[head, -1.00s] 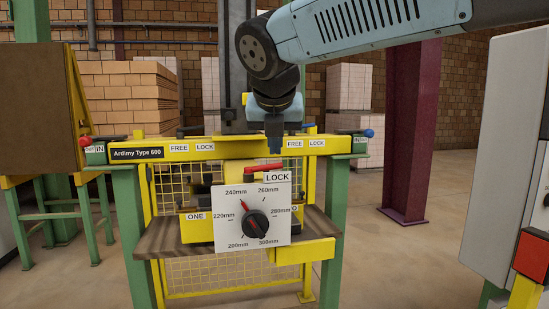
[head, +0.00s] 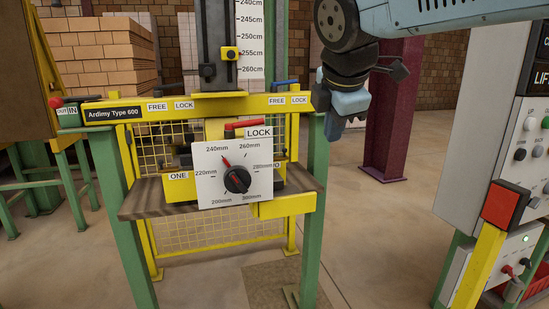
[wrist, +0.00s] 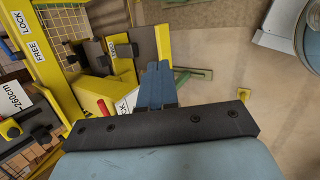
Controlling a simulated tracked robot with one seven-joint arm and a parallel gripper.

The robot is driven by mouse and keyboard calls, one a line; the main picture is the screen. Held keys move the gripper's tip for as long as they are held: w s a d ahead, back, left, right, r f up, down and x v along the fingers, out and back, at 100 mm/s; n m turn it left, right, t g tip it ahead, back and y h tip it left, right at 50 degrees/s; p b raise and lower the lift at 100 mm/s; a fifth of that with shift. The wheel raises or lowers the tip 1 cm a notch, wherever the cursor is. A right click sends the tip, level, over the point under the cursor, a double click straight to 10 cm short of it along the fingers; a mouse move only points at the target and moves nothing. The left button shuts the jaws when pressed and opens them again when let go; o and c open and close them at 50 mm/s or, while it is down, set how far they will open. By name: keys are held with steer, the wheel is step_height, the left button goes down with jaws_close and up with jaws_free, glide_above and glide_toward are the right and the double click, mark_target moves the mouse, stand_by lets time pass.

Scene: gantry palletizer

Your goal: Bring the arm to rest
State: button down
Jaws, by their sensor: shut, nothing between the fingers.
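My arm comes in from the upper right of the head view. My gripper (head: 349,119) hangs at the right of the yellow and green machine frame, just beside its right-hand end, and points downward. In the wrist view its blue fingers (wrist: 157,85) are together with nothing between them. Below them in that view are the floor and part of the machine's green leg. I cannot tell whether the gripper touches the frame; it appears apart from it.
The machine has a white dial plate (head: 234,172), a red lever (head: 244,125) and a yellow crossbar (head: 140,112). Brick stacks (head: 100,55) stand behind. Floor (head: 385,235) between machine and cabinet is open.

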steer(key=s+d+f+m, duration=0.4)
steer(key=d+f+m, duration=0.2)
steer(key=m, duration=0.4)
steer(key=s+d+f+m+g, duration=0.1)
steer(key=s+d+f+m, duration=0.4)
steer(key=m, duration=0.6)
steer(key=shift+d+f, duration=0.85)
steer(key=shift+f, duration=0.05)
steer(key=shift+s, duration=0.1)
